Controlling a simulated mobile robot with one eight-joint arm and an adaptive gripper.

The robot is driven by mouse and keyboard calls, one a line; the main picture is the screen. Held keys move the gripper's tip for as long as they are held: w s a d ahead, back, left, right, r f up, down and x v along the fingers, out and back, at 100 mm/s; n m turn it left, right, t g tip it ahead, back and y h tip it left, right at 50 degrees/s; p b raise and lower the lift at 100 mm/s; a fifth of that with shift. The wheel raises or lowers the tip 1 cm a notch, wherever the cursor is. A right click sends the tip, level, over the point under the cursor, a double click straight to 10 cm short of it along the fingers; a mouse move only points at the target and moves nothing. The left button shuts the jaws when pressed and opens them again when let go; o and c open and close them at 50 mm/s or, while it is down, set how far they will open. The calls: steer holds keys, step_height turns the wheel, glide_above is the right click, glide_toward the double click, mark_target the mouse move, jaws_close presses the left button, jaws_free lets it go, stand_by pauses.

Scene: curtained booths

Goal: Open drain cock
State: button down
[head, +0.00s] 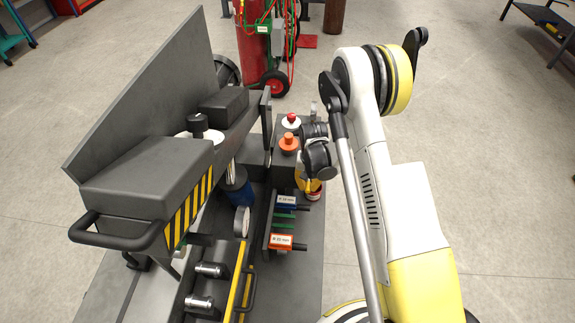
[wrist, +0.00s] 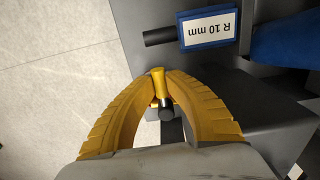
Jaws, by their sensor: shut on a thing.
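The drain cock (wrist: 166,113) shows in the wrist view as a small fitting with a yellow lever (wrist: 158,84) and a dark round end. My gripper (wrist: 157,76) has its two yellow ribbed fingers curved around the fitting. The fingertips close on the yellow lever from both sides. In the head view my gripper (head: 303,181) is low at the right side of the dark machine, under my dark wrist. The wrist hides the cock there, and I cannot tell how far the lever is turned.
A blue block (wrist: 208,25) labelled R 10 mm sits close beyond the fingers, with a dark rod at its side. An orange labelled block (head: 281,242) is nearer in the head view. Red and orange knobs (head: 289,141) stand behind. The floor (head: 480,150) at right is clear.

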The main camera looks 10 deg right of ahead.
steer(key=shift+s+d+n, duration=0.1)
steer(key=shift+d+n, duration=0.4)
steer(key=shift+n, duration=0.7)
steer(key=shift+d+n, duration=0.5)
steer(key=shift+n, duration=0.6)
